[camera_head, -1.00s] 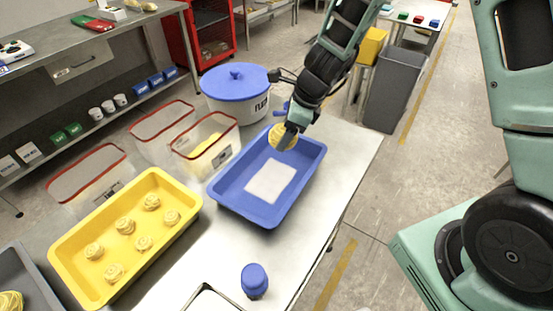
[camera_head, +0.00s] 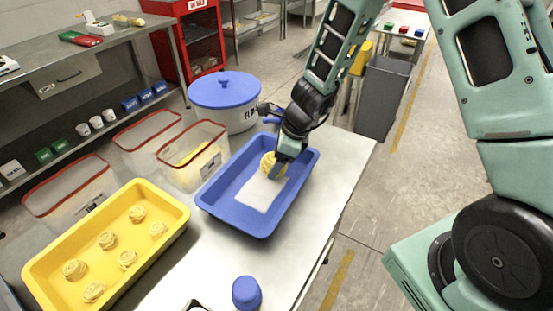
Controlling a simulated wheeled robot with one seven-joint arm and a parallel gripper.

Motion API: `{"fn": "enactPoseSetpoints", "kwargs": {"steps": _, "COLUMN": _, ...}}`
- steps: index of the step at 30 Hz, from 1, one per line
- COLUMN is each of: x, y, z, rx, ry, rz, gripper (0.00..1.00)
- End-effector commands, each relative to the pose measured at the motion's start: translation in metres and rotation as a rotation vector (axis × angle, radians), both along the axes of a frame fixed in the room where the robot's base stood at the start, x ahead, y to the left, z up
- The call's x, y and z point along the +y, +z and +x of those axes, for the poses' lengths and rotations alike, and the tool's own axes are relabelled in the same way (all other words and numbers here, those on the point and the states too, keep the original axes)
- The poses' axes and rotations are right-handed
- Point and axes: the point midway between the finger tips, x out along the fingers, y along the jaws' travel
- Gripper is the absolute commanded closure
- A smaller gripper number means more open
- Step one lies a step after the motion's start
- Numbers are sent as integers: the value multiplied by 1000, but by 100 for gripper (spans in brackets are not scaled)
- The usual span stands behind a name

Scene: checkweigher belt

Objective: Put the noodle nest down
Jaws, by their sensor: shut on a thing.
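The noodle nest (camera_head: 267,163) is a round yellow coil held in my gripper (camera_head: 276,170). My gripper points down into the blue tray (camera_head: 242,224), over the upper part of the white sheet (camera_head: 258,194) on its floor. My gripper is shut on the nest and hides part of it. I cannot tell whether the nest touches the sheet.
A yellow tray (camera_head: 50,258) with several noodle nests stands at left. Clear bins with red rims (camera_head: 192,160) and a tub with a blue lid (camera_head: 224,90) stand behind. A blue-capped object (camera_head: 246,292) is in front. The bench's right side is clear.

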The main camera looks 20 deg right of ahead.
Motion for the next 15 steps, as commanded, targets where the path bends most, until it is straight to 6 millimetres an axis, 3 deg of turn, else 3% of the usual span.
{"fn": "enactPoseSetpoints", "kwargs": {"steps": 11, "x": 0, "y": -8, "z": 0, "rx": 0, "ry": -1, "rz": 0, "gripper": 58}}
{"fn": "enactPoseSetpoints", "kwargs": {"steps": 12, "x": 0, "y": -8, "z": 0, "rx": 0, "ry": -1, "rz": 0, "gripper": 22}}
{"fn": "enactPoseSetpoints", "kwargs": {"steps": 13, "x": 0, "y": -8, "z": 0, "rx": 0, "ry": -1, "rz": 0, "gripper": 14}}
{"fn": "enactPoseSetpoints", "kwargs": {"steps": 15, "x": 0, "y": -8, "z": 0, "rx": 0, "ry": -1, "rz": 0, "gripper": 11}}
